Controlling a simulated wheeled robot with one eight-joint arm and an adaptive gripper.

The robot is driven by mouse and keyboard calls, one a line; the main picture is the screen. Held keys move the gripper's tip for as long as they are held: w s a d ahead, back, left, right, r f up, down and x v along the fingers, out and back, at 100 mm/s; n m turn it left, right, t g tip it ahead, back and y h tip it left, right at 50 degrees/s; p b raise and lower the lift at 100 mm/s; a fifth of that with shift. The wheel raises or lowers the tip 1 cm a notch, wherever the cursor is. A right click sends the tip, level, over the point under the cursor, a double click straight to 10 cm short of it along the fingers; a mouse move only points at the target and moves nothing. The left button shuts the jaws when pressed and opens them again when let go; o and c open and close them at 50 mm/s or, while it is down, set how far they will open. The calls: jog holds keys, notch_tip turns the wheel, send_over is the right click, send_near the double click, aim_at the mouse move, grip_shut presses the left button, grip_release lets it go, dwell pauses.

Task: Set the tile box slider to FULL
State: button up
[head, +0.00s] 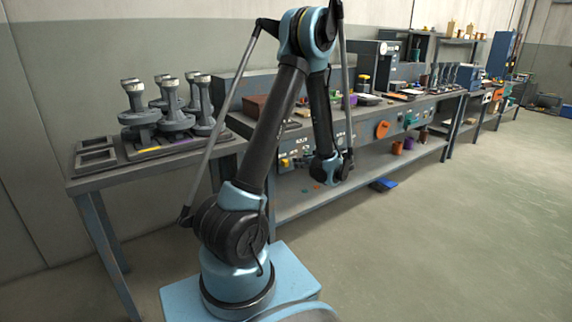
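My arm stands in the middle of the head view and bends down toward the front of the bench. Its end, with my gripper (333,170), is low in front of a grey control panel (362,133) under the bench top. The fingers are too small and dark to make out, and nothing is clearly held. The panel carries small knobs, labels and an orange round part (382,130). I cannot tell which unit is the tile box. No slider or FULL mark can be read, and my arm hides part of the panel.
A stand of grey flanged pieces (172,118) and two empty frames (97,155) are on the left bench. The long bench (432,98) runs back to the right with many items. A blue object (383,185) lies low beneath it. The floor at right is clear.

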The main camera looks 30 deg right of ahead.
aim_at(287, 161)
jog(key=x, duration=1.2)
jog(key=shift+w+a+f, duration=0.1)
jog(key=shift+w, duration=0.3)
grip_shut()
